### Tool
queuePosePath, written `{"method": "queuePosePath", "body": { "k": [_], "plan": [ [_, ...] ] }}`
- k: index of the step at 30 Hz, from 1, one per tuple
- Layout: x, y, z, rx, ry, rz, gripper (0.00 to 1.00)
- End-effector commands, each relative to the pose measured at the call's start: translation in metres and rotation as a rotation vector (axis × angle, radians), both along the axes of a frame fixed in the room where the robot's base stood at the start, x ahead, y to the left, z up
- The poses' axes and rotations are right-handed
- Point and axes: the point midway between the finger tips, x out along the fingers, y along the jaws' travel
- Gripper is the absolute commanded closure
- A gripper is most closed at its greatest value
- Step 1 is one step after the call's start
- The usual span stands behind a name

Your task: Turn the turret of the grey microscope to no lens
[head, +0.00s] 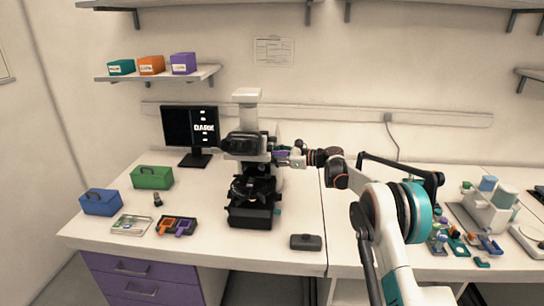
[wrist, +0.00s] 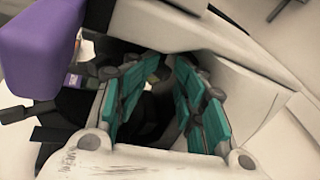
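The microscope (head: 250,205), light on top with a dark body and stage, stands on the white bench by the monitor. My gripper (head: 290,159) reaches in from the right at the height of its upper body. In the wrist view my gripper (wrist: 166,98) has its two teal-padded fingers apart, with a dark gap between them. Dark parts lie beyond the fingertips, but I cannot tell whether they touch. A purple block (wrist: 42,48) is close on the left in the wrist view. I cannot clearly make out the turret or which lens position it is in.
A green box (head: 152,177), a blue box (head: 101,202) and a dark tray (head: 177,226) lie on the left. A dark control box (head: 306,242) lies at the front. The right bench is cluttered.

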Motion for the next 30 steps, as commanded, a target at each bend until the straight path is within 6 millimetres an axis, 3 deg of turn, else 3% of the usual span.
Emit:
{"method": "queuePosePath", "body": {
  "k": [11,24,30],
  "plan": [
    [-0.003,-0.002,0.002,0.003,0.001,0.003,0.69],
    [-0.019,-0.06,0.009,0.002,0.0,0.0,0.69],
    [-0.025,-0.074,0.01,0.002,0.001,0.002,0.69]
  ]
}}
